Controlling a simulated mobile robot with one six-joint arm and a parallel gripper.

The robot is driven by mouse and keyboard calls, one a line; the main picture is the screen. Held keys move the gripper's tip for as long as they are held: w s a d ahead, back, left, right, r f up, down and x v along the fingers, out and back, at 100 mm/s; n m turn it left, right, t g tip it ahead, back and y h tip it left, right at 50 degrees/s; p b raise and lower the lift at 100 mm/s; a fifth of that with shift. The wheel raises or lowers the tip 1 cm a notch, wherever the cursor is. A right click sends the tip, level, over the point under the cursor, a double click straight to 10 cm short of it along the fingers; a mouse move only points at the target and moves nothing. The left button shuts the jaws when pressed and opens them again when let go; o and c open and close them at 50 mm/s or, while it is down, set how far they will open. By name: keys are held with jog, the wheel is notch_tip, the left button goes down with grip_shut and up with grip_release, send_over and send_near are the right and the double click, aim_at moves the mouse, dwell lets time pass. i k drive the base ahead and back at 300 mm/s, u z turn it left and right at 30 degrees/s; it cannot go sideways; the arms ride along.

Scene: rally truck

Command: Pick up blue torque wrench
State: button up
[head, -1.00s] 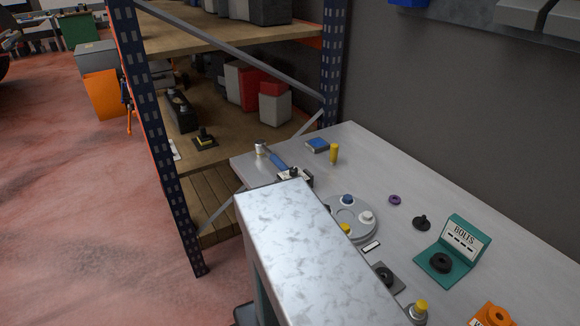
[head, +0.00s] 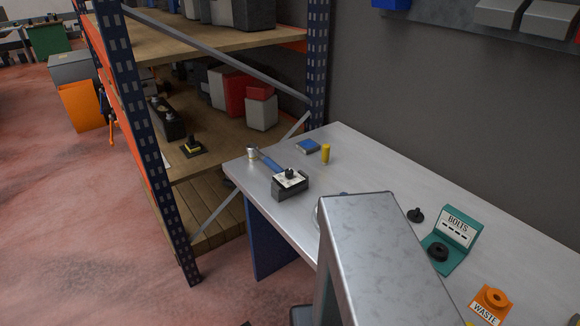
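The blue torque wrench (head: 269,160) lies at the far left end of the grey workbench (head: 343,163). Its blue shaft slants between a small pale cylindrical piece (head: 252,153) and a dark grey box with a white top and black knob (head: 290,185). I cannot tell whether the wrench rests on the box or just behind it. My gripper is out of view. A large grey metal part of my own arm fills the lower middle and covers part of the bench.
A blue box (head: 308,146) and a yellow cylinder (head: 326,153) stand behind the wrench. A teal bolts holder (head: 457,228), a black knob (head: 415,215) and an orange waste holder (head: 491,302) are at right. A shelf rack post (head: 150,150) stands left of the bench.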

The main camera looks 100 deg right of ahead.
aim_at(288, 185)
jog(key=z, duration=1)
jog(key=i, duration=0.55)
jog(key=u, duration=0.05)
jog(key=k, duration=0.6)
jog(key=u, duration=0.05)
